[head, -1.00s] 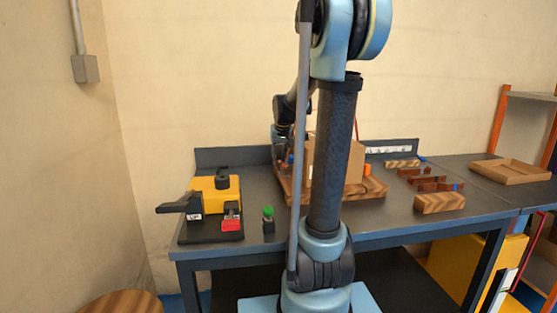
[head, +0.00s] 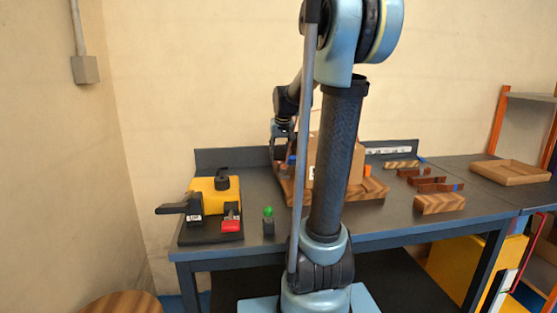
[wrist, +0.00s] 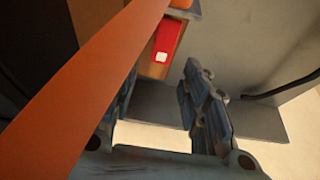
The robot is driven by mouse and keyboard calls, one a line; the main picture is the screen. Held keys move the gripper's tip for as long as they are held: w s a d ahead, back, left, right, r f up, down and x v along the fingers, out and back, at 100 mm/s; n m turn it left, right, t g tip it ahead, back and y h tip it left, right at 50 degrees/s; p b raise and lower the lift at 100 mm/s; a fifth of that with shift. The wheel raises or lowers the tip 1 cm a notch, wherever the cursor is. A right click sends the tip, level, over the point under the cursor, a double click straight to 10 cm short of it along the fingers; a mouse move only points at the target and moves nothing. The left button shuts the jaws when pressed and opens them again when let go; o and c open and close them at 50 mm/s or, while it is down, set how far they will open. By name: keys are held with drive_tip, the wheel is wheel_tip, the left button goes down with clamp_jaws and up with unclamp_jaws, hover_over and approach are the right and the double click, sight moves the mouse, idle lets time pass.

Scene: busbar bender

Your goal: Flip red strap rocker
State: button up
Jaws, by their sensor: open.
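In the wrist view, a red rocker (wrist: 168,43) with a small white square sits on a wooden piece beyond my fingers. My gripper (wrist: 161,72) is open, with a gap between its fingers, and the rocker lies ahead of that gap, apart from them. A broad orange strap (wrist: 85,85) crosses diagonally in front and partly hides the left finger. In the head view, my gripper (head: 281,157) is low beside the left end of the wooden board (head: 372,189). The rocker cannot be made out there.
A cardboard box (head: 345,160) stands on the board, partly behind my arm. A yellow bender (head: 203,185) with a black lever and red part is at left. A green-topped button (head: 268,211) stands nearby. Wooden blocks (head: 440,204) and a tray (head: 508,172) are at right.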

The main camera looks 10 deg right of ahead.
drive_tip(key=v, duration=0.8)
drive_tip(key=shift+r, duration=0.25)
drive_tip(key=shift+s, duration=0.15)
